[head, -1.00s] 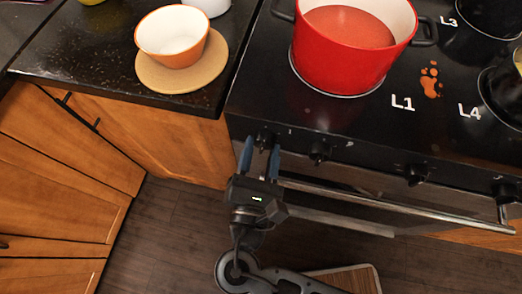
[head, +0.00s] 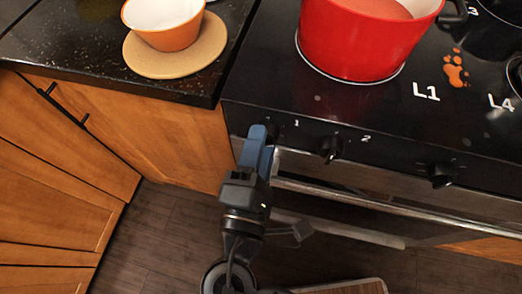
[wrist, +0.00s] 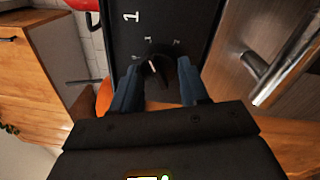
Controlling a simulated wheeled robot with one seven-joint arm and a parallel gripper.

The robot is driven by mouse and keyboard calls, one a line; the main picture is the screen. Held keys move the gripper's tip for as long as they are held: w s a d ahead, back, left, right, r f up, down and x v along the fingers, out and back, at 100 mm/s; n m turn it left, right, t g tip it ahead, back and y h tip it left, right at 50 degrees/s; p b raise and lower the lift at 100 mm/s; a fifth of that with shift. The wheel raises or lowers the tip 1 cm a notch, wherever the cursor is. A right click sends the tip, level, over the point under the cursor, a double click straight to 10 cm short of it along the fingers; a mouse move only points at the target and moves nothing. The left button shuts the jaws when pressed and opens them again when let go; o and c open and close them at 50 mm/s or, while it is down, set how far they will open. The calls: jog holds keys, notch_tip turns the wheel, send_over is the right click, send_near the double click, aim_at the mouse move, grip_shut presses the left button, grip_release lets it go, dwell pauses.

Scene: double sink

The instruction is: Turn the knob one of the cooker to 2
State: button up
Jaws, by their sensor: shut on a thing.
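The cooker's front panel (head: 310,137) carries a row of black knobs. Knob one (wrist: 158,68) is at the panel's left end, and a white 1 is printed beside it in the wrist view. A pale pointer line shows on the knob; the small marks around it are too small to read surely. My gripper (wrist: 160,80) has its two blue fingers on either side of this knob and is shut on it. In the head view my gripper (head: 260,136) reaches up to the panel and its fingers mostly hide knob one.
Knob two (head: 331,148) and another knob (head: 441,174) are to the right. The oven handle (head: 370,204) runs just below the panel. A red pot (head: 360,45) stands on the hob. An orange bowl (head: 165,30) sits on a round board (head: 185,58) on the left counter.

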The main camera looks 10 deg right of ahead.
jog(key=m+h+b, duration=0.1)
jog(key=m+b, duration=0.9)
jog(key=m, duration=0.2)
jog(key=shift+b, duration=0.35)
jog(key=shift+r, duration=0.15)
jog(key=o, duration=1.1)
jog(key=shift+c, duration=0.2)
jog(key=v, duration=0.7)
jog(key=shift+s+a, duration=0.25)
jog(key=shift+s, duration=0.1)
